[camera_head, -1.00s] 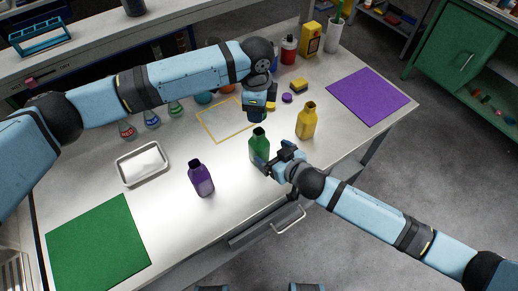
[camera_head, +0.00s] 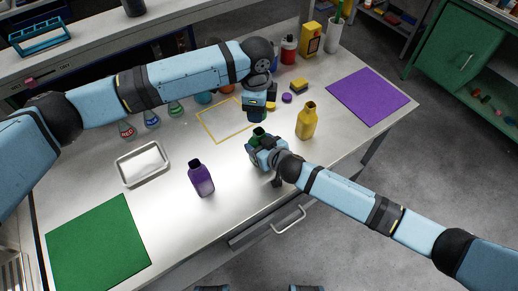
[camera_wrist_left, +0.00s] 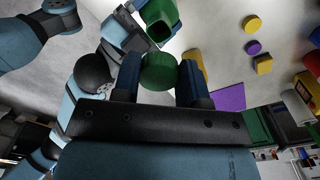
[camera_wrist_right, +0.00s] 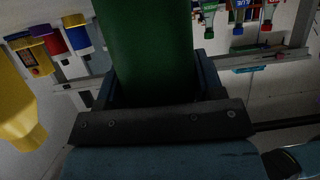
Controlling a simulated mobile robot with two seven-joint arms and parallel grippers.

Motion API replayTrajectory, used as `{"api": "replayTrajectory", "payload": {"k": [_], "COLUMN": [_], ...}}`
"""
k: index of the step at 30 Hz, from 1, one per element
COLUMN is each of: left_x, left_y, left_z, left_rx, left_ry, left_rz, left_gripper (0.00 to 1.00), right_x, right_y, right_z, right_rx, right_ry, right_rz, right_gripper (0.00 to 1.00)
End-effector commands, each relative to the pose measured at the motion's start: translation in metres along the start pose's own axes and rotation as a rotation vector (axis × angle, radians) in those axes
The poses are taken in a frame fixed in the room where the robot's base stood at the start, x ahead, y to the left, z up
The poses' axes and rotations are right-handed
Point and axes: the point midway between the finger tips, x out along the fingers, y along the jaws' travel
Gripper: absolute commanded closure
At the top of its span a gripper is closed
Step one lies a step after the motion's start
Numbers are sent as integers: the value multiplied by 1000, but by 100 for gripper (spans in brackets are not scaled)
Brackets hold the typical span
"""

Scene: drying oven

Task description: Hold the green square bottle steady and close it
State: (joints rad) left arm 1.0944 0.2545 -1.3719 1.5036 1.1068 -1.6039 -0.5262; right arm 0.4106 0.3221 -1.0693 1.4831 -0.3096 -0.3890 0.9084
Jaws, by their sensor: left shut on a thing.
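The green square bottle (camera_head: 258,133) stands on the table, mostly hidden behind my right gripper (camera_head: 264,149) in the head view. Its open mouth shows in the left wrist view (camera_wrist_left: 159,24). In the right wrist view the bottle (camera_wrist_right: 146,45) is between the fingers of my right gripper, which look open around it. My left gripper (camera_head: 256,115) is shut on a round green cap (camera_wrist_left: 159,72), held apart from the bottle. The cap is hidden in the head view.
A yellow bottle (camera_head: 307,120) stands close at the right and a purple bottle (camera_head: 201,178) at the left. A purple cap (camera_head: 287,98) and a yellow-black sponge-like block (camera_head: 299,85) lie behind. A metal tray (camera_head: 142,163) and a green mat (camera_head: 98,245) are further left.

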Motion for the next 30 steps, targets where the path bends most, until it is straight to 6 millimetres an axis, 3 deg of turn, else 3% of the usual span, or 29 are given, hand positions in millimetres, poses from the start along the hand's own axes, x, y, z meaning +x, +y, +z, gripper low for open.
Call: {"api": "replayTrajectory", "payload": {"k": [1,5,10,19,30], "left_x": [0,0,8,48,50], "left_y": [0,0,0,0,0], "left_z": [0,0,0,0,0], "left_rx": [0,0,0,-1,0], "left_ry": [0,0,0,0,-1], "left_rz": [0,0,2,2,0], "left_gripper": [82,82,82,82,82], "right_x": [0,0,0,0,0], "right_y": [0,0,0,0,0], "right_z": [0,0,0,0,0], "right_rx": [0,0,0,0,0], "right_ry": [0,0,0,0,0], "right_rz": [0,0,0,0,0], "right_gripper": [52,82,82,82,82]}}
